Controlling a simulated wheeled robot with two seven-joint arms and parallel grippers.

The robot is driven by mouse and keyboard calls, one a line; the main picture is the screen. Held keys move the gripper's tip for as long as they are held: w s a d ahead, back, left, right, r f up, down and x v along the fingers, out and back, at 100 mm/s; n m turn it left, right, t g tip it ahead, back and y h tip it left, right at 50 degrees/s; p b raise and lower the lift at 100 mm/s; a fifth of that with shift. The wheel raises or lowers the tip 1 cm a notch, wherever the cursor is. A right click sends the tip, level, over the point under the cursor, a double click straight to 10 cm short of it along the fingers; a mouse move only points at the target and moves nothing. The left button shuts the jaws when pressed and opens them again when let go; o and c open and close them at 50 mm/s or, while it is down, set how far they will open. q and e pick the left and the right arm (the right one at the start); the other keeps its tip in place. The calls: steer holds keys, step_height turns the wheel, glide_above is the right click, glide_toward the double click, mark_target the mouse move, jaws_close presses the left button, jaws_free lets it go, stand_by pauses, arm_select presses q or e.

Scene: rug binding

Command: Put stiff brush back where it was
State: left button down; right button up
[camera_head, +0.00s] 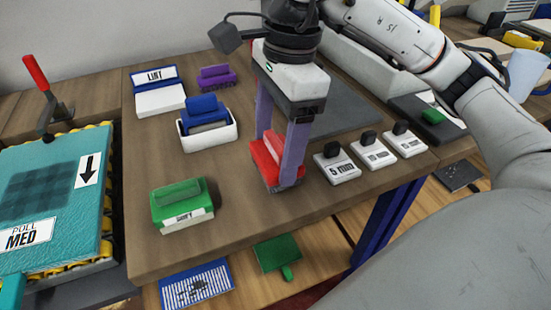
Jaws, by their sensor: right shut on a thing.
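My right gripper (277,158) comes down from above with its two purple fingers shut on a red brush (266,167). The red brush is low over the front right part of the wooden table (240,235); I cannot tell whether it touches the top. No label on it can be read, so I take it as the stiff brush only by its being held. A green brush (178,195) with a white label stands to its left. A blue brush (204,104) sits in a white holder farther back, with a purple brush (217,75) behind it. My left gripper is not in view.
Three white blocks with black knobs (337,171) stand close to the right of the red brush. A white tray labelled LINT (160,99) is at the back left. A teal padded board (45,215) lies at the left. The table between green and red brushes is bare.

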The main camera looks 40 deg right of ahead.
mark_target(276, 160)
steer(key=shift+f, duration=1.6)
steer(key=o, duration=1)
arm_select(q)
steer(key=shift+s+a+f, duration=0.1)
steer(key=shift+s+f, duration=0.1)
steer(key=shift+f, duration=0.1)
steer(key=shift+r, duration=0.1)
arm_select(e)
steer(key=shift+r, duration=0.35)
steer(key=r+p, duration=0.1)
steer(key=r, duration=0.2)
steer(key=d+r, duration=0.1)
steer(key=r, duration=0.3)
steer(key=r+p, duration=0.1)
steer(key=r, duration=0.2)
steer(key=shift+s+d+r+p, duration=0.15)
steer(key=shift+r+p, duration=0.15)
steer(key=shift+r, duration=0.1)
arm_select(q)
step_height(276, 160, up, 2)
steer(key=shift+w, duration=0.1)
arm_select(e)
steer(key=shift+r, duration=0.35)
